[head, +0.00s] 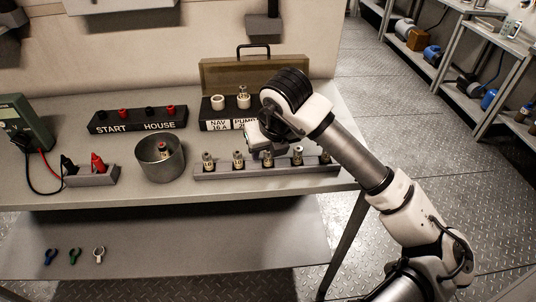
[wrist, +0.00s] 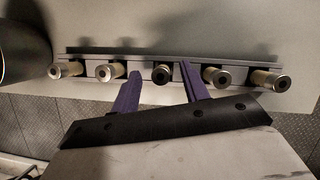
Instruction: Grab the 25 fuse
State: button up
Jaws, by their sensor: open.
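A grey rack (head: 219,175) on the bench holds a row of several upright fuses, such as the leftmost one (head: 208,160) and one right of my gripper (head: 297,156). I cannot read any rating on them, so I cannot tell which is the 25 fuse. My gripper (head: 264,145) is over the rack, partly hidden by my own wrist in the head view. In the wrist view, my open gripper (wrist: 160,68) has two purple fingers.
A metal cup (head: 160,165) with a fuse inside stands left of the rack. Behind are a START/HOUSE block (head: 138,120) and an open-lidded box (head: 240,76) with labelled sockets. A meter (head: 24,122) is at far left.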

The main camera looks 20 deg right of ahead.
jog(key=shift+x, duration=0.9)
jog(key=shift+c, duration=0.4)
grip_shut()
jog(key=shift+d+r, duration=0.1)
jog(key=shift+r, duration=0.1)
